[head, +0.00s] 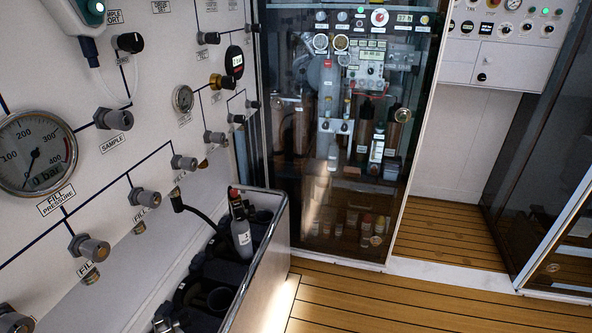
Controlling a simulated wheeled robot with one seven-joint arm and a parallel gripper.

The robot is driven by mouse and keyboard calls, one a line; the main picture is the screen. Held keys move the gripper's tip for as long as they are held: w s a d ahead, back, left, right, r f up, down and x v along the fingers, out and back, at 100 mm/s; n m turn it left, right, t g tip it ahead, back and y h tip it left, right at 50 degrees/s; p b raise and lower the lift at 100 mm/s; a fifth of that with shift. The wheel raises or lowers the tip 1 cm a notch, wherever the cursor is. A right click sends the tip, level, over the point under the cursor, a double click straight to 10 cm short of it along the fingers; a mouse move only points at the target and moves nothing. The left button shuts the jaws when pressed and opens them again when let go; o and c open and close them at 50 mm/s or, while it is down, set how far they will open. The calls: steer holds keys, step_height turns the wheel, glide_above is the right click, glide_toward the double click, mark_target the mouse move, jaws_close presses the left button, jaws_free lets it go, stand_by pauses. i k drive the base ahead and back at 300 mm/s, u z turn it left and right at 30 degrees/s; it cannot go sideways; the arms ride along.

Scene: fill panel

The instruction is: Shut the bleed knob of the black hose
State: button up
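The black hose (200,213) runs from a dark fitting (177,202) low on the white panel, below a FILL label, down to the right into the open-topped bin. Its far end is hidden in the bin or behind the grey cylinder (242,238), which stands there with a black valve and a red top (234,194). I cannot make out which small part is the hose's bleed knob, or whether it is open or shut. Grey FILL knobs (185,163), (146,197), (95,249) sit along the panel. My gripper is not in view.
The bin (262,262) holds several dark cylinders and juts out below the panel. A glass cabinet (340,120) stands behind. The wooden floor (350,300) at right is clear.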

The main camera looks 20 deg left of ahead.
mark_target(234, 192)
steer(key=z, duration=0.1)
steer(key=i, duration=0.9)
steer(key=u, duration=0.6)
steer(key=i, duration=0.45)
steer(key=u, duration=0.35)
